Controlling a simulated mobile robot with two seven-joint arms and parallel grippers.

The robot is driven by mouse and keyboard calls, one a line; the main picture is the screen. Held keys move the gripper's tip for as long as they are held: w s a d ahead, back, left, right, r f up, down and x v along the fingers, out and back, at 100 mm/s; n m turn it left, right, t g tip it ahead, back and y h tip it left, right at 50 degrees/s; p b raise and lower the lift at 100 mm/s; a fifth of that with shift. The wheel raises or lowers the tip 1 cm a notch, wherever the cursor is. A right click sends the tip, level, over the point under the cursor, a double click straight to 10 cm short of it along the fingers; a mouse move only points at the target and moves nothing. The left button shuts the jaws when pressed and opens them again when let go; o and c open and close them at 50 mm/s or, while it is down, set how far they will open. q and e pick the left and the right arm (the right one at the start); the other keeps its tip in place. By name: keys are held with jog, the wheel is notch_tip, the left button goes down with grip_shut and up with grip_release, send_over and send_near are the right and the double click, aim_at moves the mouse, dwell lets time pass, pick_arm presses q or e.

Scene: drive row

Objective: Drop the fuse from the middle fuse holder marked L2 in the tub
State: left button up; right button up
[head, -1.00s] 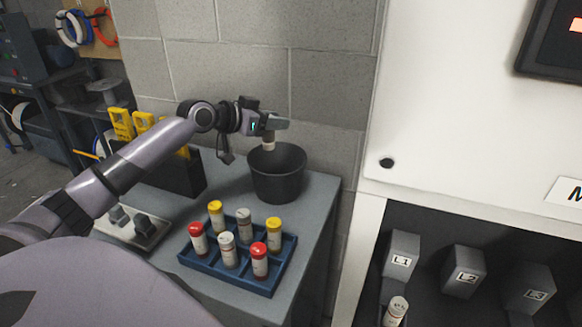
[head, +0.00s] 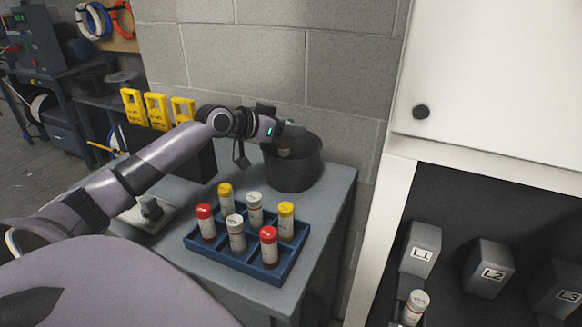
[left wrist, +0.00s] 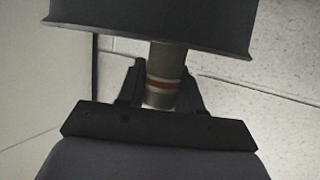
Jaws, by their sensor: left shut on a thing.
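My left gripper (head: 287,138) is shut on a pale fuse (head: 284,151). It holds the fuse hanging at the mouth of the dark round tub (head: 294,176), against the tub's far inner wall in the head view. In the left wrist view the fuse (left wrist: 162,75) shows an orange-red band between the fingers, and the dark tub (left wrist: 150,25) is close by. The holder block marked L2 (head: 490,268) is in the cabinet, between L1 (head: 422,248) and L3 (head: 562,290). The space below L2 is mostly cut off by the frame. My right gripper is not in view.
A blue rack (head: 236,262) with several red, yellow and grey-capped fuses stands on the grey bench (head: 325,205) in front of the tub. Yellow meters (head: 157,110) stand behind my left arm. A fuse (head: 415,306) sits below L1. A block wall is behind the tub.

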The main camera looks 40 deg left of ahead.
pick_arm(q)
jog(key=o, duration=1.2)
jog(key=shift+c, duration=0.2)
jog(key=shift+s, duration=0.15)
jog(key=shift+b+v, duration=0.7)
jog(key=shift+v, duration=2.75)
jog(key=shift+r, duration=0.1)
